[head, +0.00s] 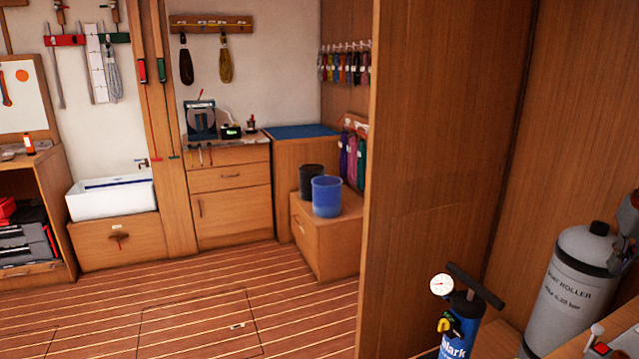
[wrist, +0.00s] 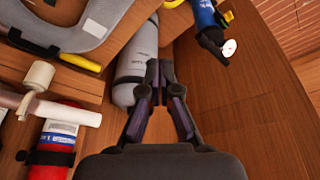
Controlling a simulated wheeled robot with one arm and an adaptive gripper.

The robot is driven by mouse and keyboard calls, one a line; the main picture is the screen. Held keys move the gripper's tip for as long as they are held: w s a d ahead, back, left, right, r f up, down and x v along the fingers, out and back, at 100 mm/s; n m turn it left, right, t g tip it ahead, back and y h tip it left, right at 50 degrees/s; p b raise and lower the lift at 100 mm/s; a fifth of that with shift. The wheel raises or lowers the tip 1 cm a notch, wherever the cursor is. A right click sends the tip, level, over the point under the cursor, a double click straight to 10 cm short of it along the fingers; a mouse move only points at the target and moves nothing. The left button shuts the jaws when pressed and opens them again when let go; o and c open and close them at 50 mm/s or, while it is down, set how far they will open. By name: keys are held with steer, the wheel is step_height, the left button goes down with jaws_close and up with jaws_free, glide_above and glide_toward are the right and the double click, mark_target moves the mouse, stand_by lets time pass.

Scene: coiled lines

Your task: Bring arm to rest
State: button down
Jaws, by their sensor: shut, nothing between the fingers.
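My gripper (wrist: 160,68) shows in the wrist view, with its two dark fingers close together and nothing between the tips. In that view the fingertips are in front of a grey cylinder (wrist: 134,62) and a wooden surface. I cannot tell how far the tips are from either.
In the head view a grey cylinder (head: 576,285) and a blue pump (head: 460,330) with a gauge stand at the lower right, beside a tall wooden partition (head: 440,150). A blue bucket (head: 327,196) sits on a low cabinet. The striped floor (head: 190,310) is clear at left.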

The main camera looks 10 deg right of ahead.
steer(key=w+a+f+n+g+y+p, duration=0.1)
steer(key=a+f+n+p, duration=0.1)
steer(key=a, duration=0.9)
steer(key=a+f+n+g+y+p, duration=0.1)
steer(key=a+n+p, duration=0.15)
steer(key=a, duration=0.95)
steer(key=s+a+f+n+g+p, duration=0.1)
steer(key=s+a+f+p, duration=0.1)
steer(key=s+a+f, duration=0.2)
steer(key=s+a+f+n+g+p, duration=0.1)
steer(key=s+a+f+p, duration=0.2)
steer(key=s+a, duration=0.8)
steer(key=shift+s+f+g, duration=0.4)
steer(key=shift+s+f, duration=0.05)
steer(key=shift+s, duration=0.75)
steer(key=shift+d, duration=0.1)
